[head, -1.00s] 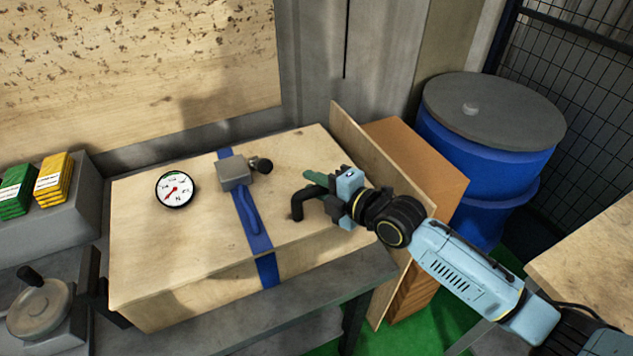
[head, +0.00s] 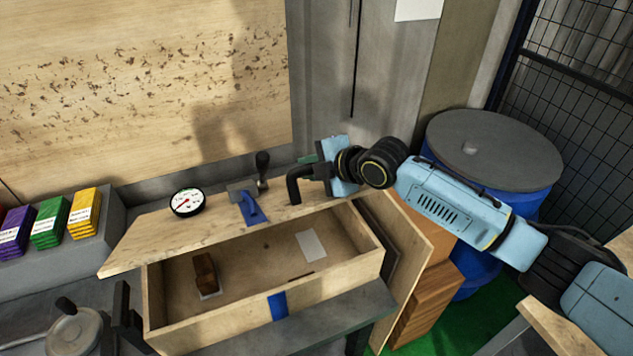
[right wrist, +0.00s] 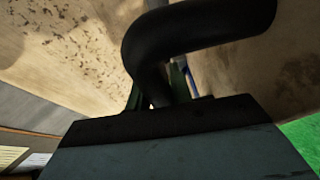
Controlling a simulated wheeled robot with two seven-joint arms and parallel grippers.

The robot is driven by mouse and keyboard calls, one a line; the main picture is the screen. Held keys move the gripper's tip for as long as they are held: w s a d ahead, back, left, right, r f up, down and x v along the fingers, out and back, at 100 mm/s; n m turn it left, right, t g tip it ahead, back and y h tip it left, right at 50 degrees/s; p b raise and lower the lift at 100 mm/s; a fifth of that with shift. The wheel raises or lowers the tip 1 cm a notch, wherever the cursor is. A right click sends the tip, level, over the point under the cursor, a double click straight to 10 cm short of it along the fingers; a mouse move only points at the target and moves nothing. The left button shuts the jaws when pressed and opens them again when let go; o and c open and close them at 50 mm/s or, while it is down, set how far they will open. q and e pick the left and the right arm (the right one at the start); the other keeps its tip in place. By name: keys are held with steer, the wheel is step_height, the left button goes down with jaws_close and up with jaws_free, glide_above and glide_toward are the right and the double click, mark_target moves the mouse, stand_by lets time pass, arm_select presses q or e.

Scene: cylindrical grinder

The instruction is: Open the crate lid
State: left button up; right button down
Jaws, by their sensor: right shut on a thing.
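The wooden crate (head: 330,280) stands on a grey bench with its lid (head: 150,238) swung up and tilted back, so the inside shows. A black bent handle (head: 293,186) sits on the lid. My right gripper (head: 316,171) is shut on this handle from the right. In the right wrist view the handle (right wrist: 150,60) fills the top middle, close against the gripper. A dial gauge (head: 187,202) and a grey latch block with a blue strap (head: 252,210) are on the lid. My left gripper is not in view.
In the crate lie a brown block (head: 204,273) and a white paper (head: 311,245). A wooden board (head: 400,240) and a blue barrel (head: 490,160) stand to the right. Coloured boxes (head: 50,225) and a round handwheel (head: 75,333) are on the left. A wall is behind.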

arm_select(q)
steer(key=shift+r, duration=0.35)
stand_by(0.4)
